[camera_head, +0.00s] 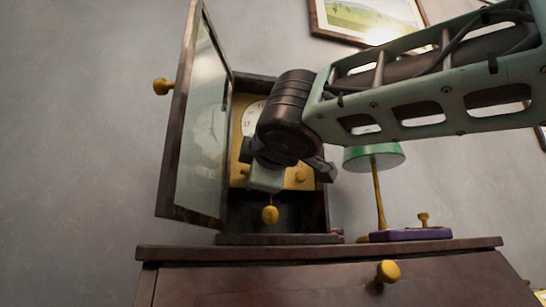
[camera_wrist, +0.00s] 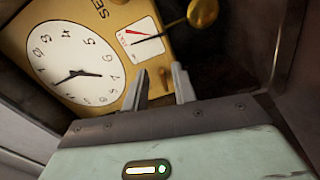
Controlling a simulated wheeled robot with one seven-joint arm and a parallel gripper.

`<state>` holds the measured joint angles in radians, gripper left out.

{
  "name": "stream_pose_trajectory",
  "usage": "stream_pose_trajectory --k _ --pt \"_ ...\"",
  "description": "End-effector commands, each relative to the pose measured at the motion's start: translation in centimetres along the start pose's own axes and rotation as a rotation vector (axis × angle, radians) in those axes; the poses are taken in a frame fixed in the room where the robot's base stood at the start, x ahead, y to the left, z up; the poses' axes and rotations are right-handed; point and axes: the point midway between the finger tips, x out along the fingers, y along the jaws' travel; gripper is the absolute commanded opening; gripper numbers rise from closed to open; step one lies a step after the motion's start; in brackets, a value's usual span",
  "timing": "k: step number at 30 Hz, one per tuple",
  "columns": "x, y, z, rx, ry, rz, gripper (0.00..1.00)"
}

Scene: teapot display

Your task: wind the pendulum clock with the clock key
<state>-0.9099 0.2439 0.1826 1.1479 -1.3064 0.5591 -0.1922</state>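The pendulum clock (camera_head: 323,215) stands on a wooden cabinet with its glazed door (camera_head: 200,140) swung open to the left. The wrist view shows its white dial (camera_wrist: 75,62), a small gauge with a red mark (camera_wrist: 140,40) and the round gold pendulum bob (camera_wrist: 203,12). A gold piece with a flat top (camera_head: 423,218), possibly the clock key, stands on a purple case right of the clock. My gripper (camera_wrist: 160,84) is in front of the clock's lower face, fingers apart. I see nothing clearly held between them.
The purple case (camera_head: 400,235) and a green-shaded lamp (camera_head: 374,158) stand on the cabinet top (camera_head: 190,252), right of the clock. The open door bounds the left side. A framed picture (camera_head: 370,18) hangs above. The cabinet front has a gold knob (camera_head: 388,271).

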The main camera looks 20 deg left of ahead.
Motion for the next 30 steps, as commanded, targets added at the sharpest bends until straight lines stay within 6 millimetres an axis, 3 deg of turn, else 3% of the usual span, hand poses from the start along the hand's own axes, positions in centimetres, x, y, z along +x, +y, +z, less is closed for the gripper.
stream_pose_trajectory --k 5,21,30 --pt "-2.2 0.1 -0.1 -0.001 0.002 0.003 0.27" --pt "-14.2 0.4 0.1 0.002 0.000 0.004 0.27" --pt "-17.2 0.2 0.2 0.001 0.000 0.003 0.27"
